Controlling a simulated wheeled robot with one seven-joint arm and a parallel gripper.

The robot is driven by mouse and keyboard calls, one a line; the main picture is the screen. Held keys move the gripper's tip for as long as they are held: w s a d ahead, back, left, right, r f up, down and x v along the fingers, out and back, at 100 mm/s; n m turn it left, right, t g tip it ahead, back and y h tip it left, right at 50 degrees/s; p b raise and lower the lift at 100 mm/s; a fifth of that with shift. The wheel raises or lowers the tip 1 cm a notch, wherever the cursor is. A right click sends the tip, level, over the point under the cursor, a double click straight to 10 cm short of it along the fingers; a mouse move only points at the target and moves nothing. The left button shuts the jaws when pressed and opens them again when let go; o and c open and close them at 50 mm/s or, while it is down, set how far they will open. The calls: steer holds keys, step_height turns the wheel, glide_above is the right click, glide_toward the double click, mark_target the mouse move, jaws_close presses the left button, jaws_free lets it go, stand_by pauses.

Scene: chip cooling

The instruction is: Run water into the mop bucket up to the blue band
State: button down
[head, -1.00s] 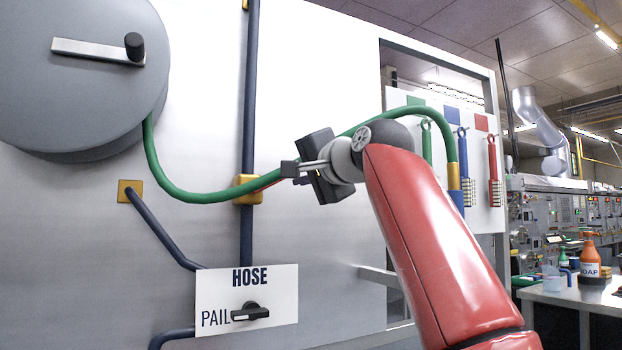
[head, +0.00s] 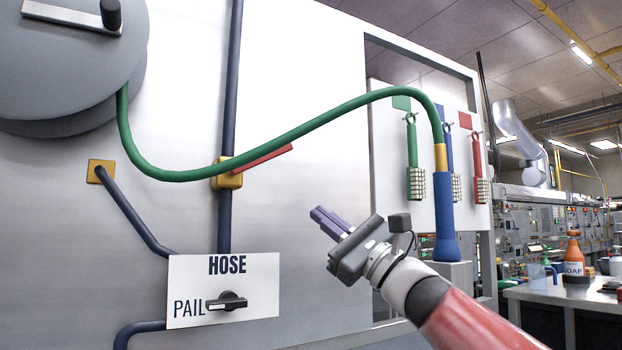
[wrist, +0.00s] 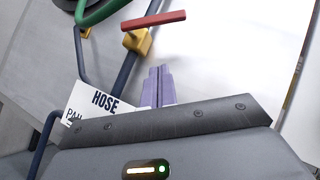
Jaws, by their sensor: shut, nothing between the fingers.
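The mop bucket and its blue band are in neither view. A yellow valve (head: 229,173) with a red lever (head: 265,160) sits on the dark vertical pipe (head: 229,100); the lever lies across the pipe, pointing right and slightly up. Both also show in the wrist view, the valve (wrist: 140,42) and the lever (wrist: 153,20). The HOSE/PAIL plate (head: 190,285) carries a black selector knob (head: 228,302) whose handle points left toward PAIL. My gripper (head: 318,214) is shut and empty, right of and below the lever, apart from it; its purple fingers (wrist: 160,72) point toward the valve.
A green hose (head: 300,130) runs from the grey reel (head: 70,65) to a blue nozzle (head: 445,215) upright in a grey holder. Brushes hang on a white board (head: 392,160). A bench (head: 545,294) with a soap bottle (head: 573,258) stands right. The wall between lever and gripper is clear.

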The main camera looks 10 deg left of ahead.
steer(key=d+m+t, duration=0.1)
steer(key=m+t, duration=0.1)
steer(key=p, duration=0.6)
glide_toward(280, 146)
steer(key=w+a+r, duration=0.1)
steer(key=w+a, duration=0.3)
steer(key=shift+s+a+r, duration=0.25)
steer(key=shift+a+r, duration=0.15)
steer(key=shift+r, duration=0.15)
steer(key=shift+s+a+r+n+g+p, duration=0.1)
steer(key=shift+a+r+n+g+p, duration=0.05)
steer(key=shift+r+n+g+p, duration=0.6)
steer(key=shift+s+a+r+n+g+p, duration=0.1)
steer(key=shift+a+r+n+g+p, duration=0.05)
steer(key=shift+r+n+g+p, duration=0.65)
steer(key=shift+r, duration=0.1)
